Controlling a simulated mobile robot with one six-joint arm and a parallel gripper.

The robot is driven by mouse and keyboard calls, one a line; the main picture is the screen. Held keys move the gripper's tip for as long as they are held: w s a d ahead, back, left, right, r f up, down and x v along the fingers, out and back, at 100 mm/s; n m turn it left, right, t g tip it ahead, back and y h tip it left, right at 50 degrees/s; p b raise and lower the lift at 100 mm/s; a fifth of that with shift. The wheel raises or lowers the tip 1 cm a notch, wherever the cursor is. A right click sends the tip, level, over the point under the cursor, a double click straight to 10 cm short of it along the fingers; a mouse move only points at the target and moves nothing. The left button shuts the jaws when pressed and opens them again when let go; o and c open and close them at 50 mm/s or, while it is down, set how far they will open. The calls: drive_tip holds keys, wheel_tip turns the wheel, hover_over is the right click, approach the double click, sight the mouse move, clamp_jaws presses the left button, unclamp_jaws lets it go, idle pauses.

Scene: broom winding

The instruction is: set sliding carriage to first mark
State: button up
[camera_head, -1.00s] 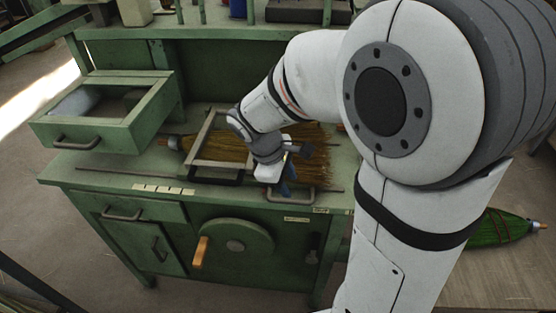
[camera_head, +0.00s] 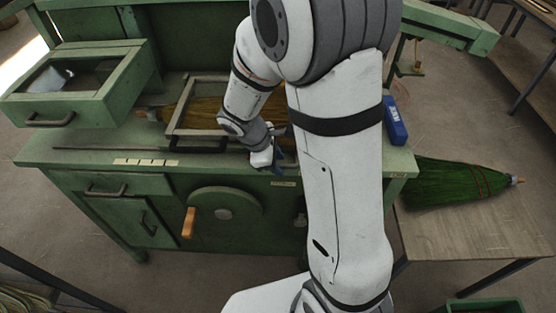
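The sliding carriage appears to be the rectangular grey frame (camera_head: 173,116) on the green bench top, lying over a straw broom (camera_head: 205,110). Its right part is hidden behind my arm. A row of pale mark labels (camera_head: 146,162) runs along the bench's front edge, left of my gripper. My gripper (camera_head: 277,168) points down at the front edge of the bench, right of the frame's visible part. Its blue fingertips are small and partly hidden, so I cannot tell whether they are open or touch a handle.
An open drawer box (camera_head: 75,85) stands at the left of the bench. A crank wheel (camera_head: 225,212) with a wooden knob (camera_head: 188,222) is on the front. A blue box (camera_head: 395,122) sits at the right. A green broom (camera_head: 455,183) lies on a side table (camera_head: 470,235).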

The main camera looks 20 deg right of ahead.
drive_tip(key=shift+c, duration=0.4)
clamp_jaws()
